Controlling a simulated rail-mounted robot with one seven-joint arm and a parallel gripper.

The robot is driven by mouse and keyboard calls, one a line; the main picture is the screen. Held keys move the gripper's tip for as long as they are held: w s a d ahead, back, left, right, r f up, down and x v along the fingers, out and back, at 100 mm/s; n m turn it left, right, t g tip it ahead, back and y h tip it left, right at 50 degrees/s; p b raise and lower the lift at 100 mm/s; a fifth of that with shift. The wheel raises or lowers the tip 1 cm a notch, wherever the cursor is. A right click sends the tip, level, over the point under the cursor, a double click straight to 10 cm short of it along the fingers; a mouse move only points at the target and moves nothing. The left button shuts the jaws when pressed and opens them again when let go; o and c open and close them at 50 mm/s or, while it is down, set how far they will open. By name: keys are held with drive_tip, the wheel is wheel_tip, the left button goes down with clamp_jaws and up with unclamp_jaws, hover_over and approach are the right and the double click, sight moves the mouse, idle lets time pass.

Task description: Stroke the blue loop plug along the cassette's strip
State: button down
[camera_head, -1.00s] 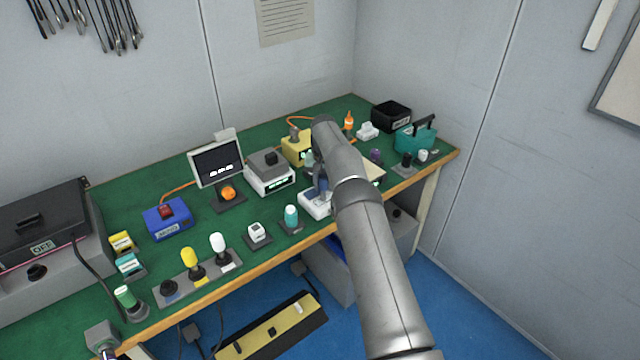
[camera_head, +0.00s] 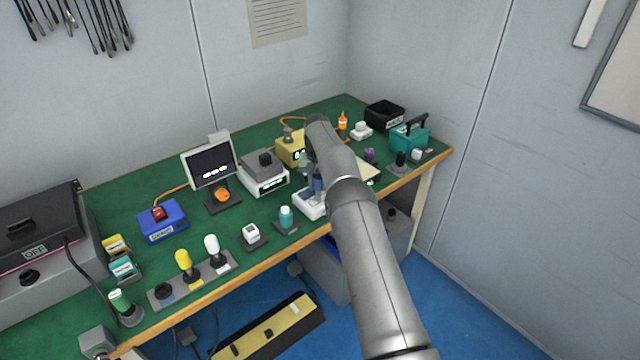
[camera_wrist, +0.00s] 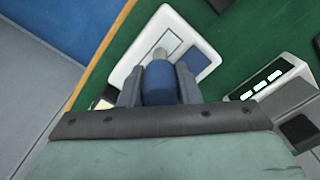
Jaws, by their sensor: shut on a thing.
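My gripper (camera_wrist: 160,84) is shut on the blue loop plug (camera_wrist: 160,82), seen in the wrist view as a dark blue cylinder with a pale grey tip. The white cassette (camera_wrist: 125,71) lies just beyond it, with a pale outlined area and a dark blue patch (camera_wrist: 200,54) on its top. The plug's tip is over the outlined area; I cannot tell whether they touch. In the head view the cassette (camera_head: 307,205) sits near the bench's front edge, partly behind my arm, and the plug (camera_head: 318,186) stands above it.
The green bench (camera_head: 130,210) has a wooden front edge. A grey-white unit with a lit display (camera_head: 263,182) stands left of the cassette, and a teal-capped bottle (camera_head: 286,216) stands nearer left. A teal toolbox (camera_head: 409,137) and a black bin (camera_head: 385,115) are at the right.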

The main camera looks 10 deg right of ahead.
drive_tip(key=shift+s+a+b, duration=0.45)
drive_tip(key=shift+s+a, duration=0.05)
drive_tip(key=shift+a, duration=0.35)
wheel_tip(320, 180, up, 6)
drive_tip(key=p, duration=0.3)
idle(0.4)
